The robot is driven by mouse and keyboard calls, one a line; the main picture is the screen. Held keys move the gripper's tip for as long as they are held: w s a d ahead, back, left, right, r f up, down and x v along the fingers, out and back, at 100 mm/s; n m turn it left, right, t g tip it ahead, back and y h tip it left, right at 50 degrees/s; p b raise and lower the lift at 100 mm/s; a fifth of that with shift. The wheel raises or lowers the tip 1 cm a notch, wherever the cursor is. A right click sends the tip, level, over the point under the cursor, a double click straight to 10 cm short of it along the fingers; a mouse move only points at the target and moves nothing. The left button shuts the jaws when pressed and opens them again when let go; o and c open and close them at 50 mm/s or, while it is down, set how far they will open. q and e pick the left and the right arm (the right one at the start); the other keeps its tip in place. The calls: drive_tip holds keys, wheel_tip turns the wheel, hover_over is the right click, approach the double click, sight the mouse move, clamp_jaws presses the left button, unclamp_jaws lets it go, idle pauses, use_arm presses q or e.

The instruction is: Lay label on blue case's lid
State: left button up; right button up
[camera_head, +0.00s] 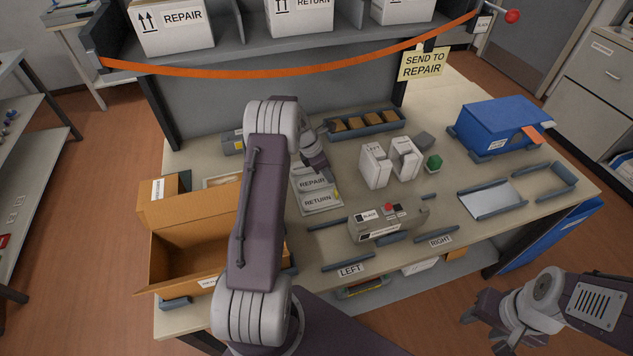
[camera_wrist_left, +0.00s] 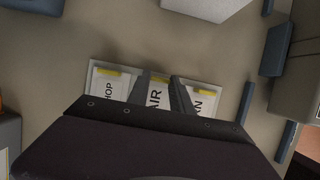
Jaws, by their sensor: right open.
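The blue case (camera_head: 503,123) sits at the back right of the table, its lid down, with an orange piece at its right side. A label holder (camera_head: 316,192) lies mid-table with REPAIR and RETURN labels showing; a third label, ending in "HOP", shows in the left wrist view (camera_wrist_left: 106,84). My left gripper (camera_head: 318,163) is low over the holder, pointing down. In the left wrist view its fingers (camera_wrist_left: 162,92) are apart with the REPAIR label (camera_wrist_left: 155,97) between them; whether they touch it I cannot tell. My right gripper (camera_head: 495,328) is open and empty off the front right table edge.
An open cardboard box (camera_head: 190,265) stands at the left. A grey device (camera_head: 388,222) sits at the front middle, white cartridges (camera_head: 376,167) behind it. A tray with brown blocks (camera_head: 366,123) lies at the back. An orange strap (camera_head: 290,71) hangs across the shelf.

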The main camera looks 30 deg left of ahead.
use_arm(q)
clamp_jaws()
drive_tip(key=shift+r, duration=0.3)
drive_tip(key=r, duration=0.2)
drive_tip(key=s+r, duration=0.1)
drive_tip(key=r, duration=0.1)
drive_tip(key=shift+d, duration=0.1)
drive_tip(key=s+d+r, duration=0.3)
drive_tip(key=s+r, duration=0.3)
drive_tip(key=s, duration=0.4)
drive_tip(key=shift+s+r+b, duration=0.15)
drive_tip(key=shift+r+b, duration=0.05)
drive_tip(key=shift+b, duration=0.15)
